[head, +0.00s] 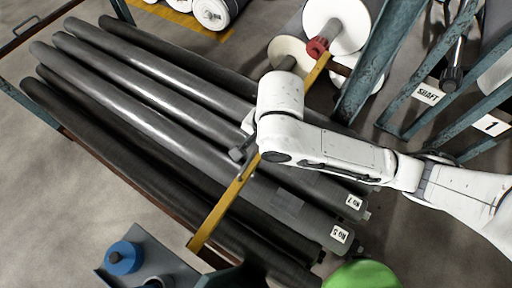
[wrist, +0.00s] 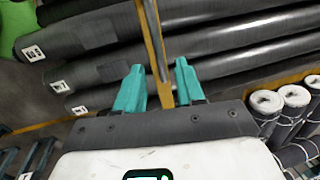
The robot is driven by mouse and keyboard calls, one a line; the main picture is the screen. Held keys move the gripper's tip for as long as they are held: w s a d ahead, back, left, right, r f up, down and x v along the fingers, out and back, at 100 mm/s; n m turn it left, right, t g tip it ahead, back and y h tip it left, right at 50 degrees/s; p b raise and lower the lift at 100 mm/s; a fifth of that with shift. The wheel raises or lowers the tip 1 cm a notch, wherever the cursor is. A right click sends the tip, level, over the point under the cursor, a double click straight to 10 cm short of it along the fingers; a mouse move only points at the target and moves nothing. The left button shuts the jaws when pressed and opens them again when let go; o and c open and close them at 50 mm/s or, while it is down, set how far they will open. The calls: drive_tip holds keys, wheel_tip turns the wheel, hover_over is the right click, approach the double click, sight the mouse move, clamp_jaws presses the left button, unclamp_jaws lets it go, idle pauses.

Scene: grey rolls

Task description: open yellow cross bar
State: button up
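The yellow cross bar (head: 222,207) runs diagonally over the grey rolls, from the lower left up to a red collar (head: 317,46) near the rack. My arm covers its middle in the head view. My gripper (head: 243,150) is at the bar's middle, just above the rolls. In the wrist view the teal fingers of my gripper (wrist: 159,65) are apart, with the yellow cross bar (wrist: 154,45) running between them. Gaps show on both sides of the bar, so the fingers do not look closed on it.
Several long grey rolls (head: 150,105) lie side by side under the bar. A blue-green rack post (head: 375,65) stands at the upper right. A blue object (head: 123,258) sits on a grey shelf at the lower left, and a green rounded object (head: 362,275) is at the bottom.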

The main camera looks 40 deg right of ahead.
sight(255, 152)
drive_tip(key=shift+w+a+f, duration=0.1)
drive_tip(key=shift+w+f, duration=0.05)
drive_tip(key=shift+f, duration=0.7)
drive_tip(key=shift+w+f, duration=0.15)
drive_tip(key=shift+f, duration=0.65)
drive_tip(key=shift+c, duration=0.5)
clamp_jaws()
